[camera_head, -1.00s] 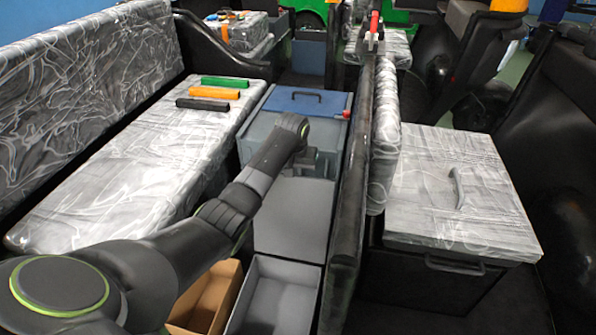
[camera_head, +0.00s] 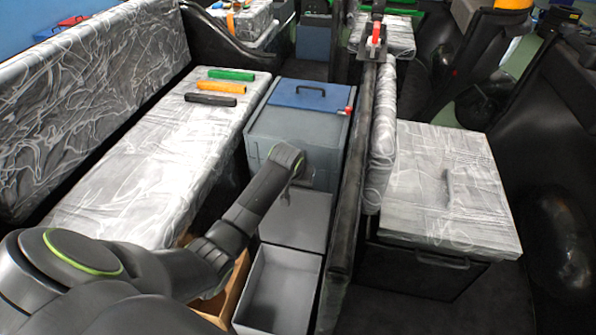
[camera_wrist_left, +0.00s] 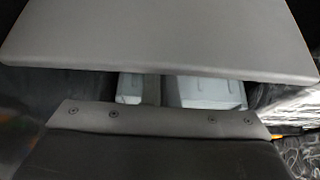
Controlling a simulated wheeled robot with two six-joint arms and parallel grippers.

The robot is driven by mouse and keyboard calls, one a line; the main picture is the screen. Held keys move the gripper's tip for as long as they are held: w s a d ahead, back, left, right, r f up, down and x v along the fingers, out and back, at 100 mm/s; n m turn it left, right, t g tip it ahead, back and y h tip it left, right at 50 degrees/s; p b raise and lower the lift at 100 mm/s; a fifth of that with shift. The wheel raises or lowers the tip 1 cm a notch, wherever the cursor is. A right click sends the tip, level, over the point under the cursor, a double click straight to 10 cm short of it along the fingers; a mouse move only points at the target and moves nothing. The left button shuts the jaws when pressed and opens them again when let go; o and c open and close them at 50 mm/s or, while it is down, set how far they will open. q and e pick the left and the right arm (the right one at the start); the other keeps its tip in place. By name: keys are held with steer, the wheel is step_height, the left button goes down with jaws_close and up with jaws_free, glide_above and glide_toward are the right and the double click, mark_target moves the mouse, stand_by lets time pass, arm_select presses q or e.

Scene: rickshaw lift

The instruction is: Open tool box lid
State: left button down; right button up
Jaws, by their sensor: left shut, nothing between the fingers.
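A grey box (camera_head: 287,128) stands in the middle of the head view, and I take it for the tool box. The back of its top is a blue panel (camera_head: 310,94) with a black handle, lying flat. My left arm reaches in from the left, and its wrist end with the left gripper (camera_head: 292,172) is at the box's near side. The wrist hides the fingertips; I see nothing held. I cannot tell whether it touches the box. The left wrist view shows a broad grey panel (camera_wrist_left: 160,40) close up. My right gripper is not in view.
Green, orange and black bars (camera_head: 221,87) lie on the wrapped bench at left. Open trays (camera_head: 280,288) stand in front of the box. A dark divider (camera_head: 352,190) runs along its right side, with a wrapped seat (camera_head: 440,180) beyond.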

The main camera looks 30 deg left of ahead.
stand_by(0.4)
arm_select(q)
steer(key=p+v, duration=0.2)
steer(key=v, duration=1.5)
steer(key=shift+s, duration=0.2)
